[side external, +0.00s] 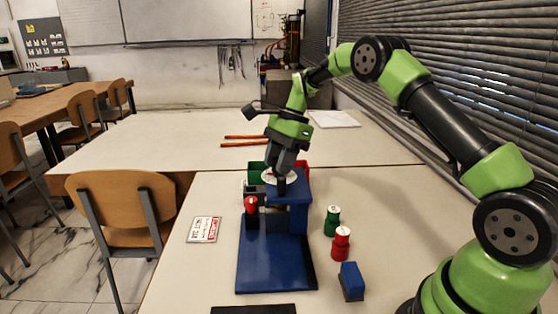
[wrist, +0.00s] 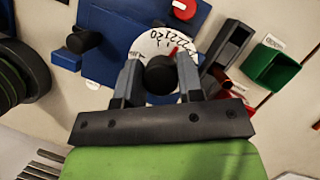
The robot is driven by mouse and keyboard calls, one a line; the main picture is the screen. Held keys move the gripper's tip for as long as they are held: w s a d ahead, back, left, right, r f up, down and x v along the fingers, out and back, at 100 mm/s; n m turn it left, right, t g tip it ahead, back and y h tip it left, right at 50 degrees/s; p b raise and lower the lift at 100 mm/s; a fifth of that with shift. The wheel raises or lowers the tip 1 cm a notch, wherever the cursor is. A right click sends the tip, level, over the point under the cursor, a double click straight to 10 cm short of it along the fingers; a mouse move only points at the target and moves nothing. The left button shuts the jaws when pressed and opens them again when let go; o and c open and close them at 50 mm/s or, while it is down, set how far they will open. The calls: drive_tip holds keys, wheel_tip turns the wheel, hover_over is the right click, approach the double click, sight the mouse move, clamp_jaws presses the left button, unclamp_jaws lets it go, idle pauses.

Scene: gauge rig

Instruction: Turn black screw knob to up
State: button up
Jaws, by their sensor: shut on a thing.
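The blue gauge rig (side external: 275,262) stands on the near table. My gripper (side external: 281,186) points down at the top of the rig. In the wrist view, my gripper (wrist: 160,82) has its two fingers on either side of a round black knob (wrist: 160,74), closed on it. The knob sits in front of a white dial (wrist: 150,42) with printed numbers and a red pointer (wrist: 172,51). Part of the dial is hidden by the knob and fingers. Another black knob (wrist: 86,39) sticks out to the left. A red knob (side external: 251,205) is on the rig's left side.
Right of the rig stand a green cylinder (side external: 332,221), a red cylinder (side external: 341,245) and a blue block (side external: 351,282). A printed sign (side external: 204,229) lies at left. A green bin (wrist: 273,66) is beside the rig in the wrist view.

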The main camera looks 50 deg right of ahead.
drive_tip(key=n+g, duration=0.1)
drive_tip(key=n, duration=0.1)
drive_tip(key=n+g, duration=0.1)
drive_tip(key=n, duration=0.2)
drive_tip(key=shift+n, duration=0.3)
drive_tip(key=shift+n+g+h, duration=0.5)
drive_tip(key=shift+n+g, duration=0.2)
drive_tip(key=shift+n, duration=1.1)
drive_tip(key=o, duration=0.9)
